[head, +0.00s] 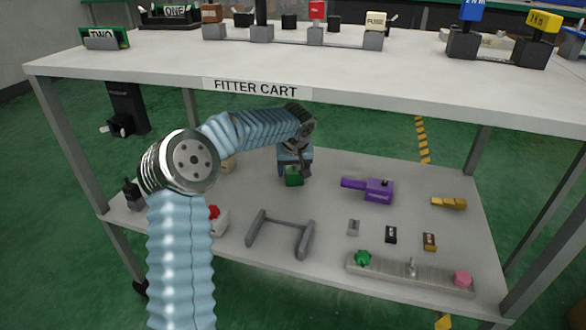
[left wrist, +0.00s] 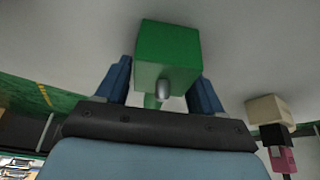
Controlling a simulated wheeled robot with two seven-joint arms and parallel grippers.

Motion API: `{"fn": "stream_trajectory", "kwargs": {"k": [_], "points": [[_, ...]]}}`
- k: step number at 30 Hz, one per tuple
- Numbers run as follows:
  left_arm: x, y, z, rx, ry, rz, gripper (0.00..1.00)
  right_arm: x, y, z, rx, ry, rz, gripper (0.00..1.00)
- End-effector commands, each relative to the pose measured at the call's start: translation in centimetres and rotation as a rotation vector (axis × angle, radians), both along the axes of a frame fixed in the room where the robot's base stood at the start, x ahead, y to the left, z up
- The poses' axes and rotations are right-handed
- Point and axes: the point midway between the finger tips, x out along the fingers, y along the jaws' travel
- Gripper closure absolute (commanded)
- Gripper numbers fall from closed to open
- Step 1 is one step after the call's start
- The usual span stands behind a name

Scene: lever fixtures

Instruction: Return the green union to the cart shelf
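The green union (head: 293,177) shows as a small green block low over the middle of the cart's lower shelf (head: 330,185). In the left wrist view the green union (left wrist: 168,50) is a green cube with a grey peg on its near face. My left gripper (head: 294,166) reaches in under the cart top and points down. Its two blue fingers (left wrist: 162,82) lie along either side of the cube and appear shut on it. I cannot tell whether the cube touches the shelf. My right gripper is not in view.
A purple part (head: 378,190) and a brass part (head: 448,203) lie to the right. A grey cradle (head: 281,235) and a strip with coloured knobs (head: 410,273) stand nearer. The labelled cart top (head: 300,70) overhangs the shelf. Bare shelf lies around the union.

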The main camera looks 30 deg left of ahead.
Motion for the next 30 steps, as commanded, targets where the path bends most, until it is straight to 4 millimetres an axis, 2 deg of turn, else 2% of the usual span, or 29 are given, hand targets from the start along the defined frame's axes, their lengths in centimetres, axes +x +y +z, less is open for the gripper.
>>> {"fn": "stream_trajectory", "kwargs": {"k": [1, 3, 10, 14, 17, 21, 22, 23, 27, 30], "points": [[0.0, 0.0, 0.0, 0.000, 0.000, 0.000, 0.25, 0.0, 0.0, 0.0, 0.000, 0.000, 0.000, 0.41], [0.0, 0.0, 0.0, 0.000, 0.000, 0.000, 0.18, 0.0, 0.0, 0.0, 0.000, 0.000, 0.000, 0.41], [0.0, 0.0, 0.1, 0.000, 0.000, 0.000, 0.18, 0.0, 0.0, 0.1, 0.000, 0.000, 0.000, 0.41], [-0.1, 0.0, 0.8, 0.001, 0.000, 0.000, 0.18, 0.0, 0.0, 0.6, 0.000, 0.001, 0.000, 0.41], [-0.5, -0.4, 2.4, 0.002, -0.001, 0.000, 0.18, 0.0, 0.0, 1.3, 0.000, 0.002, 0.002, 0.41], [-1.5, -1.1, 5.5, 0.003, -0.003, -0.001, 0.18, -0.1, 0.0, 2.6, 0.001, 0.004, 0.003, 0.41], [-1.8, -1.3, 5.5, 0.003, -0.002, -0.001, 0.18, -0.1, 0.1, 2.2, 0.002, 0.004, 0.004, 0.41], [-2.4, -1.8, 4.3, 0.002, -0.002, -0.002, 0.18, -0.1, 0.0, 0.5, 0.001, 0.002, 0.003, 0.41], [-5.2, -3.8, 4.1, 0.003, -0.003, -0.002, 0.18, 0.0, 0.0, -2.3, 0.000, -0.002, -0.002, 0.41], [-7.2, -5.3, 4.6, 0.002, -0.001, -0.003, 0.18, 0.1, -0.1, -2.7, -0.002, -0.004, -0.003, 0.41]]}}
